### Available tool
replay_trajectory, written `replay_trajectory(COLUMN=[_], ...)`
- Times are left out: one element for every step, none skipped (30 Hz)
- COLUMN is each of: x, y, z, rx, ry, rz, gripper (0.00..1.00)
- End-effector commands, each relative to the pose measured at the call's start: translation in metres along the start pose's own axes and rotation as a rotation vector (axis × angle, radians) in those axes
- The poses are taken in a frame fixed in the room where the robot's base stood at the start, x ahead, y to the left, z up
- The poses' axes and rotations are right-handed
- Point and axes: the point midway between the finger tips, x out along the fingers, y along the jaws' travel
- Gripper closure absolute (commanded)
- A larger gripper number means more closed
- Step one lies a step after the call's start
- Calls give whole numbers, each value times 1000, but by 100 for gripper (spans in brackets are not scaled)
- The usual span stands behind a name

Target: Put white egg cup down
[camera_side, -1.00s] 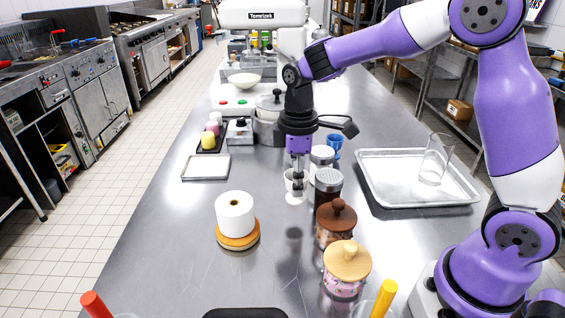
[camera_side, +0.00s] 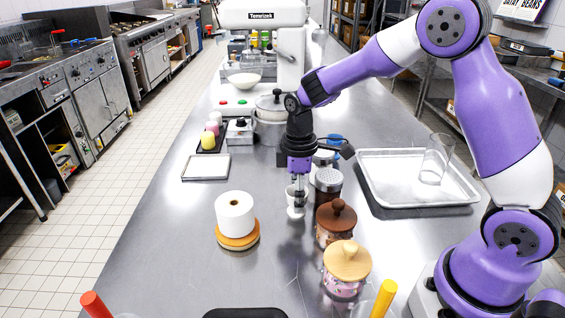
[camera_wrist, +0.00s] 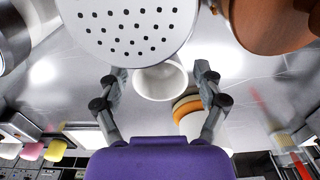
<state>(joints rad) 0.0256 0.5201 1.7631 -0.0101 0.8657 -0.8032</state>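The white egg cup (camera_side: 296,209) stands upright on the steel counter (camera_side: 180,250), left of the row of jars. No separate shadow shows below it. My gripper (camera_side: 298,182) is directly above it, pointing down, with its fingers around the cup's upper part. In the wrist view the cup's round rim (camera_wrist: 160,82) lies between the two fingertips of my gripper (camera_wrist: 160,77). A narrow gap shows on each side, so the fingers look open and clear of the cup.
Close to the right are a perforated-lid shaker (camera_side: 328,188), a brown-lidded jar (camera_side: 336,222) and a wooden-lidded jar (camera_side: 346,268). A white roll on a wooden disc (camera_side: 235,216) stands left. A metal tray (camera_side: 400,190) lies right.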

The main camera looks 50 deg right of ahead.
Motion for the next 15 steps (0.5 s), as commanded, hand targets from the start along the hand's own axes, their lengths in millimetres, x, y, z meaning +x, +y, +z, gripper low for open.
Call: replay_trajectory(x=[0, 0, 0, 0, 0, 0, 0, 0, -2, -3, -5, -10, -14, -20, -28], y=[0, 0, 0, 0, 0, 0, 0, 0, 0, 0, 0, 0, 1, 1, 1], z=[0, 0, 0, 0, 0, 0, 0, 0, 0, 0, 0, 0, -1, -1, -1], rx=[0, 0, 0, 0, 0, 0, 0, 0, 0, 0, 0, 0, 0, 0, 0], ry=[0, 0, 0, 0, 0, 0, 0, 0, 1, 1, 2, 2, 3, 3, 4], rz=[0, 0, 0, 0, 0, 0, 0, 0, 1, 1, 2, 2, 3, 3, 4], gripper=[18, 18, 18, 18, 18, 18, 18, 18, 18, 18, 18, 18, 18, 18, 18])
